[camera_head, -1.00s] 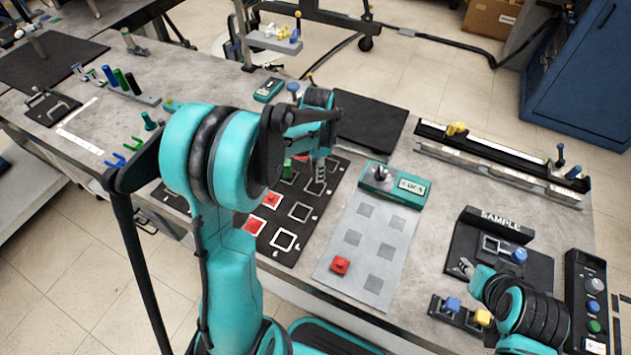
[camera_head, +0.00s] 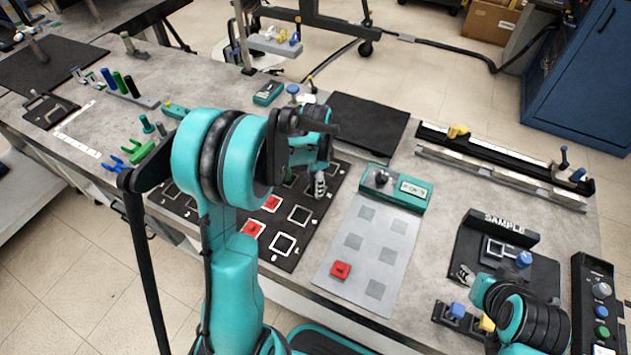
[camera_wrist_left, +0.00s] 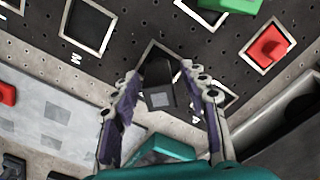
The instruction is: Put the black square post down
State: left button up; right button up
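The black square post (camera_wrist_left: 159,98) stands between the fingers of my left gripper (camera_wrist_left: 160,72) in the left wrist view. Its top has a lighter grey square. The fingers are spread, with a small gap showing on each side of the post. A white-outlined square on the black board (camera_wrist_left: 215,75) shows around it. In the head view my left gripper (camera_head: 319,186) is low over the right side of the board, and the post is hidden there. My right gripper (camera_head: 465,275) is near the sample stand; its fingers are too small to read.
Red blocks (camera_head: 271,203) and a green block (camera_wrist_left: 232,4) sit on the board. A grey mat (camera_head: 330,272) with a red block (camera_head: 340,270) lies to its right. A black mat (camera_head: 368,125) behind is clear.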

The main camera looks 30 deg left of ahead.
pick_arm(q)
notch_tip(320, 180, up, 11)
jog(key=p, duration=0.4)
jog(key=shift+r, duration=0.1)
jog(key=shift+s+r, duration=0.1)
jog(key=shift+r, duration=0.55)
jog(key=s+d+r+n+t, duration=0.2)
jog(key=s+d+n+t, duration=0.1)
jog(key=s, duration=0.5)
jog(key=s+d+r+n+t, duration=0.3)
jog(key=s+d+n, duration=0.3)
jog(key=s, duration=0.2)
jog(key=shift+t, duration=0.6)
jog(key=shift+s+d, duration=0.1)
jog(key=shift+f, duration=0.2)
